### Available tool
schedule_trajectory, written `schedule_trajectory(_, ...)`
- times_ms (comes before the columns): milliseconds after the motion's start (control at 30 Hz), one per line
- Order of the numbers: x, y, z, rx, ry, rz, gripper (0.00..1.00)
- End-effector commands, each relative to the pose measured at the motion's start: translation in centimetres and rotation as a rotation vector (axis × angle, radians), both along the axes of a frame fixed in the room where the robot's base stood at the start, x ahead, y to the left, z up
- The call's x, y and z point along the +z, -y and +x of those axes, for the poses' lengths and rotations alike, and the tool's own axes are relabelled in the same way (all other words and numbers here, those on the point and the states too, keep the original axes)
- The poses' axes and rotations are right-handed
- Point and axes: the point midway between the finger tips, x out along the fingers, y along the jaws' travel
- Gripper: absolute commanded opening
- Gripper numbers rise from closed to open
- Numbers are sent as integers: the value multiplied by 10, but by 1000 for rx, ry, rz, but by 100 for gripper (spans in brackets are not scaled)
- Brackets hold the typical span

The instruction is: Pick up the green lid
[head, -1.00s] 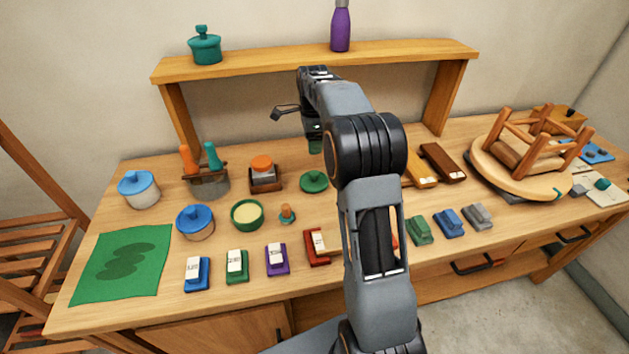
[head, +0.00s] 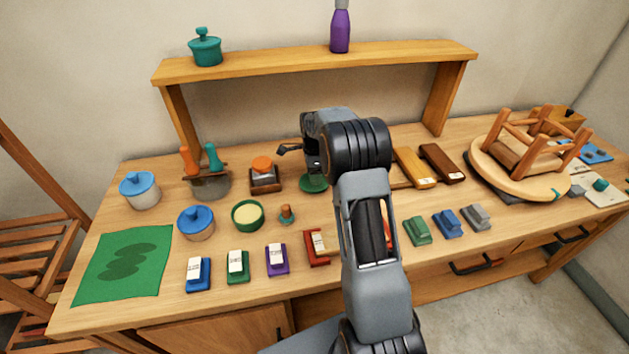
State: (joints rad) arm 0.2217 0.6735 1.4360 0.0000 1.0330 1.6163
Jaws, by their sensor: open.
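The green lid (head: 312,185) lies on the bench, right of the orange-topped jar in its brown tray. My arm and gripper cover its upper and right parts. My gripper (head: 302,160) is open and low, just above or at the lid. One dark finger shows to the left; the other is mostly hidden by my arm. I cannot tell whether the fingers touch the lid. An open green pot (head: 247,216) with pale contents stands to the lower left of the lid.
The orange-topped jar (head: 263,169) is close on the left of my gripper. A small knobbed piece (head: 286,215) is in front of the lid. A raised shelf (head: 300,60) spans the back.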

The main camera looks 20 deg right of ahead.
Motion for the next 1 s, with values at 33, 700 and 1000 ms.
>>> schedule_trajectory(33, -4, 0, 0, 0, -1, 0, 62)
schedule_trajectory(700, -12, 0, 0, 1, 1, 0, 33)
schedule_trajectory(1000, -12, 0, 0, 1, 1, 0, 9)
